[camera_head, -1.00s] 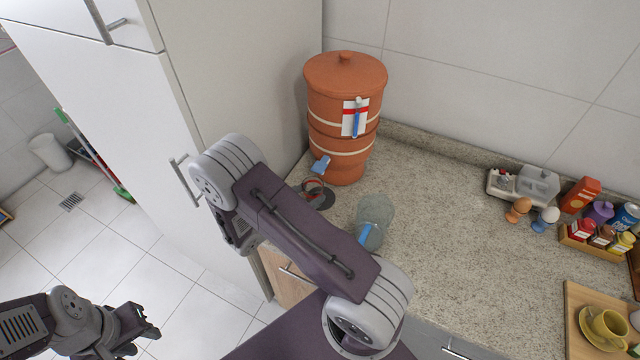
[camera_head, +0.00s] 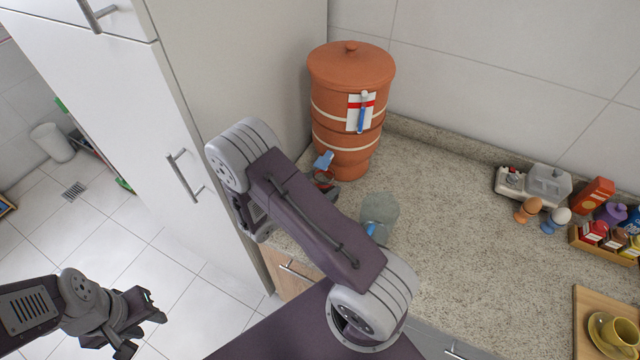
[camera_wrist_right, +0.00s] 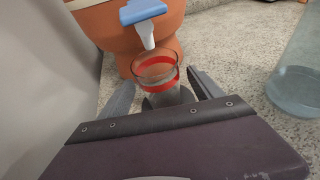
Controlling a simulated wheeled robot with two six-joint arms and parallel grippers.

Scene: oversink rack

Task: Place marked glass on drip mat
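The marked glass (camera_wrist_right: 157,72) is clear with red bands. It stands upright under the blue tap in the right wrist view, and a small part of it shows behind my right arm in the head view (camera_head: 325,179). A dark round patch, seemingly the drip mat (camera_wrist_right: 151,104), shows at its base; whether the glass rests fully on it is unclear. My right gripper (camera_wrist_right: 160,77) has its fingers on either side of the glass, with gaps visible, so it looks open. My left gripper (camera_head: 143,328) is open and empty over the floor at lower left.
The clay water filter (camera_head: 348,110) with its blue tap (camera_wrist_right: 143,11) stands just behind the glass. A clear bluish vessel (camera_head: 380,212) stands to the right. A tall white cabinet (camera_head: 240,75) is close on the left. Egg cups and a condiment tray are far right.

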